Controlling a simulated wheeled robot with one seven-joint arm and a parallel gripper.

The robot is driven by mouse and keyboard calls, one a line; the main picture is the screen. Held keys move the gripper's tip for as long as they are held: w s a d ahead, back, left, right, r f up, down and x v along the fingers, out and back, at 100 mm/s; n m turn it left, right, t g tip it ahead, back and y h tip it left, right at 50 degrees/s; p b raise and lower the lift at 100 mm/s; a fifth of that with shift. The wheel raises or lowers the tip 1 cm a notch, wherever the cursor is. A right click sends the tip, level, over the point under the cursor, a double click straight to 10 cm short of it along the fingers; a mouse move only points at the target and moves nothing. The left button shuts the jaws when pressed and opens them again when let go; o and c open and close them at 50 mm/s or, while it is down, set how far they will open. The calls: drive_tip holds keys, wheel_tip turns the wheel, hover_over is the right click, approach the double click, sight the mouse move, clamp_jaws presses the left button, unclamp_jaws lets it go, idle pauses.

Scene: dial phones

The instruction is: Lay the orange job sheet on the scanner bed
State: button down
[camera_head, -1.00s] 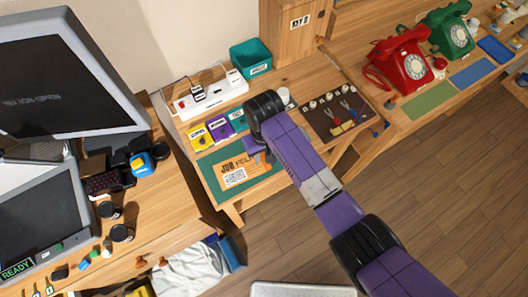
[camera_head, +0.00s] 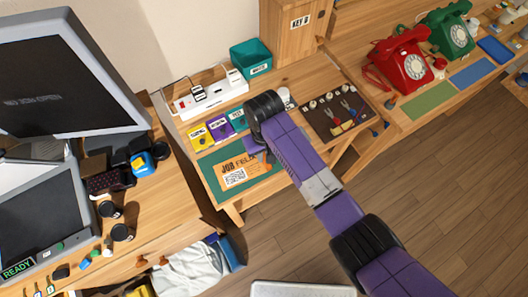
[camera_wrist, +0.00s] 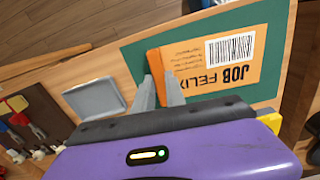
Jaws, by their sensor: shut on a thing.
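The orange job sheet (camera_head: 240,172), printed "JOB FELIX" with a code block, lies flat over a green mat (camera_head: 213,170) on the middle bench. It also shows in the wrist view (camera_wrist: 215,62), with a barcode. My gripper (camera_wrist: 160,78) is shut on an orange edge or tab of the sheet. In the head view my gripper (camera_head: 263,155) is at the sheet's right end, and its wrist hides part of it. The scanner bed (camera_head: 42,215) is a dark flat panel in a grey frame at the far left, with a green "READY" label. I see nothing lying on it.
A monitor (camera_head: 65,80) stands behind the scanner. Black cups (camera_head: 122,232) stand at the scanner's right. A gap separates the left desk from the middle bench. Coloured cards (camera_head: 219,127), a power strip (camera_head: 208,97) and a dark tool mat (camera_head: 335,113) surround the sheet.

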drive_tip(key=shift+r+p, duration=2.15)
drive_tip(key=shift+r, duration=0.3)
